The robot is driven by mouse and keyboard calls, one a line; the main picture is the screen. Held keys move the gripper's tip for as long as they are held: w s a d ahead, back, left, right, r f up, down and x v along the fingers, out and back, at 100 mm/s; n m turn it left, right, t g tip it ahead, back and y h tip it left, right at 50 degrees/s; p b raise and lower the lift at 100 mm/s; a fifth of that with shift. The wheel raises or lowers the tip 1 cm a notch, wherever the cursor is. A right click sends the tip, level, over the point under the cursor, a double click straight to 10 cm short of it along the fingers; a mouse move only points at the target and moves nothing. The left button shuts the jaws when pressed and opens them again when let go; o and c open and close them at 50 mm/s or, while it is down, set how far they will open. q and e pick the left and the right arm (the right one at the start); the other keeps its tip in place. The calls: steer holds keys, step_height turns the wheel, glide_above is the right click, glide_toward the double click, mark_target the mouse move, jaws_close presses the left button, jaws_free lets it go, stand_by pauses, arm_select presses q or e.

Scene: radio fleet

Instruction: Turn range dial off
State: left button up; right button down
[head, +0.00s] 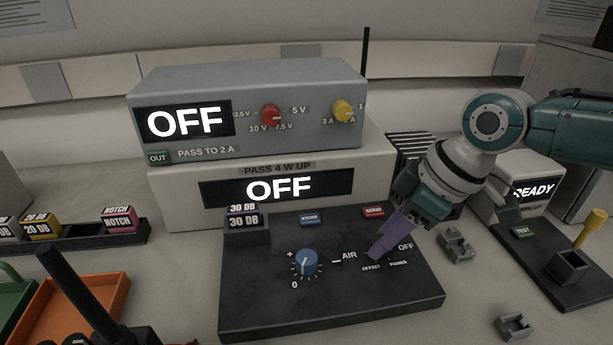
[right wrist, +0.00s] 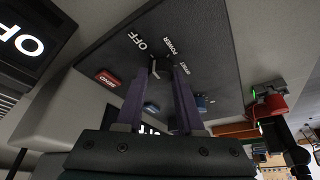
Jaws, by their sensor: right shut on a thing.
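The dial (right wrist: 165,71) among the AIR, OFF, OFFSET and POWER labels on the dark console (head: 341,303) is mostly hidden by my right gripper (head: 379,250). In the right wrist view, the gripper's purple fingers (right wrist: 163,78) are on either side of the dial and shut on it. Its pointer direction cannot be made out. In the head view the fingers slant down to the console from the upper right.
A blue dial (head: 305,263) is left of the gripped one. Blue (head: 310,219) and red (head: 373,211) buttons are behind. Grey stacked boxes (head: 300,78) with OFF displays stand at the back. An orange tray (head: 112,292) is left; grey brackets (head: 457,246) lie right.

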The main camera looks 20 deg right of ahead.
steer(key=shift+n, duration=0.4)
steer(key=c, duration=0.5)
jaws_free()
steer(key=shift+s+d+r, duration=0.1)
steer(key=shift+r, duration=0.3)
steer(key=p+v, duration=0.2)
steer(key=v, duration=0.7)
steer(key=shift+d, duration=0.2)
